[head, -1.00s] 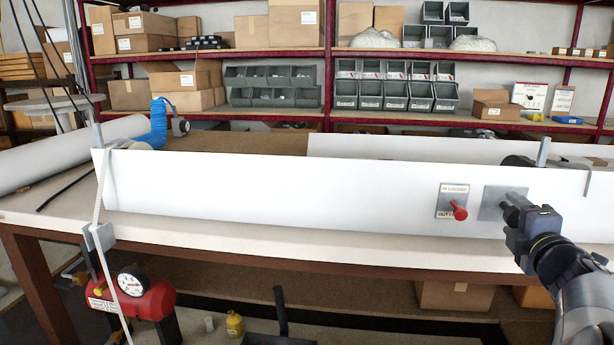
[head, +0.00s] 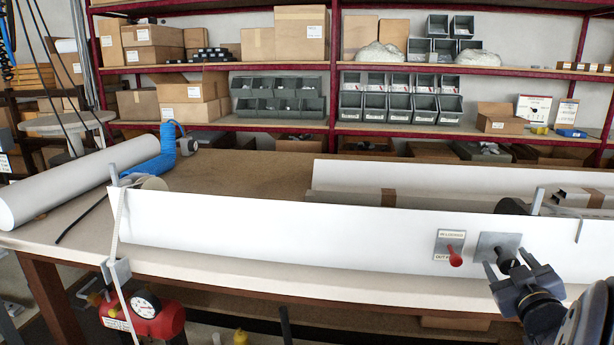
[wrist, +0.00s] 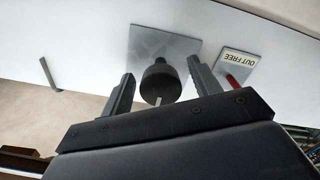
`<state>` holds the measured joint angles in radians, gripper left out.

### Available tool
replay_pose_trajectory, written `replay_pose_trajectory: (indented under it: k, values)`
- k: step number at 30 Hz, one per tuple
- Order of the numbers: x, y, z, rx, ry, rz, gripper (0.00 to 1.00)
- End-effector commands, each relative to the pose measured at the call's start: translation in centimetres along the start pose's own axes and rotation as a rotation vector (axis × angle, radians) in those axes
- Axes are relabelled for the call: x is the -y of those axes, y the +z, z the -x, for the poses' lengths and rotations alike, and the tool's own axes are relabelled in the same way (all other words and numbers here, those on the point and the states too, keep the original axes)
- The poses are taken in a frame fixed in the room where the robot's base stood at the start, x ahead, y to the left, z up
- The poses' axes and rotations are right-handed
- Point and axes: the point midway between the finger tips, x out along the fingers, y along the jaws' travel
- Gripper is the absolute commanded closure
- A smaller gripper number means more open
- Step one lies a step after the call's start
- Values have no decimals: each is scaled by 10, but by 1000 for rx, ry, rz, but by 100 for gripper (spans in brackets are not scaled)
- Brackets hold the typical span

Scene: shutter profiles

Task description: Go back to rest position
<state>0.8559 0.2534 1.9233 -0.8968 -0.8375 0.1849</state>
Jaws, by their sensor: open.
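My gripper (head: 509,263) is open, at the lower right of the head view, in front of a dark round knob (head: 505,256). The knob sits on a square grey plate (head: 486,244) on the long white shutter profile (head: 320,233). In the wrist view, my two fingers (wrist: 162,88) stand apart with the black knob (wrist: 160,77) showing between them and a gap on each side. Nothing is held. Whether the fingertips still overlap the knob in depth is hard to tell.
The workbench (head: 250,265) carries a white roll (head: 80,182) at left.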

Motion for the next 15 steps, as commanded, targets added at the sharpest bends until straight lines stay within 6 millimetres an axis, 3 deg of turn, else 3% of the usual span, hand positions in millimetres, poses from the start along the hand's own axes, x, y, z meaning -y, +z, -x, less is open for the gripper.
replay_pose_trajectory:
  k: [15]
  values:
    - [0,-2,0,1,0,-448,41]
